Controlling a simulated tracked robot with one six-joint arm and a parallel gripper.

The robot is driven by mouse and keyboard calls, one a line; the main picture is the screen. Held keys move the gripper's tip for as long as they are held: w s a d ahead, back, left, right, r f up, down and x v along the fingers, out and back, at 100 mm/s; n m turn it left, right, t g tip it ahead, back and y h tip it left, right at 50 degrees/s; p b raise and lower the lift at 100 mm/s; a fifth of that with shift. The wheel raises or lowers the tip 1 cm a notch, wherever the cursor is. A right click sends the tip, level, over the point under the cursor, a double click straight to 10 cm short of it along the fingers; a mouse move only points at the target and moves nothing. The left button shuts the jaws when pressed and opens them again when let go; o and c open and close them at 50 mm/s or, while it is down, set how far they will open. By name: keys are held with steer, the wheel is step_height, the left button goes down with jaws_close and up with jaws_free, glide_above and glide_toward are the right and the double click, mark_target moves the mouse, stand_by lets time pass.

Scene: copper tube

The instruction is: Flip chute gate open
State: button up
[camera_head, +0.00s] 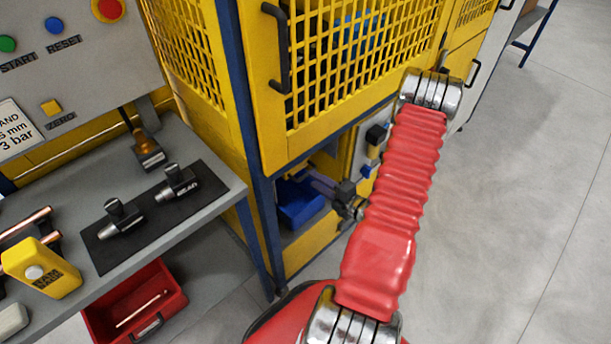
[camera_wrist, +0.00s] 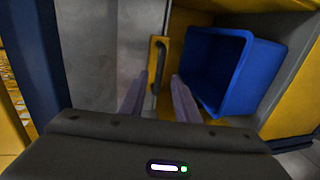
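A grey metal panel (camera_wrist: 92,55), which looks like the chute gate, shows in the wrist view. My gripper (camera_wrist: 158,98) is open, with one finger on each side of the handle's lower end in the picture. I cannot tell whether either finger touches it. In the head view my gripper (camera_head: 322,184) reaches left into the opening low in the yellow cabinet. The gate and handle cannot be made out there.
A blue bin (camera_wrist: 237,75) sits right of the handle; it also shows in the head view (camera_head: 297,208). A blue post (camera_head: 252,140) and yellow mesh doors (camera_head: 350,50) frame the opening. A grey workbench (camera_head: 215,190) is at left, with a red bin (camera_head: 160,275) below. Floor at right is clear.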

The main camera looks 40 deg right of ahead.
steer(key=shift+w+a+f, duration=0.1)
steer(key=shift+w+f, duration=0.05)
steer(key=shift+w, duration=0.75)
steer(key=shift+w+d+f, duration=0.1)
steer(key=shift+w+f, duration=0.1)
steer(key=shift+w, duration=0.7)
steer(key=shift+w+a+f, duration=0.1)
steer(key=shift+w+f, duration=0.05)
steer(key=shift+w, duration=0.75)
jaws_close()
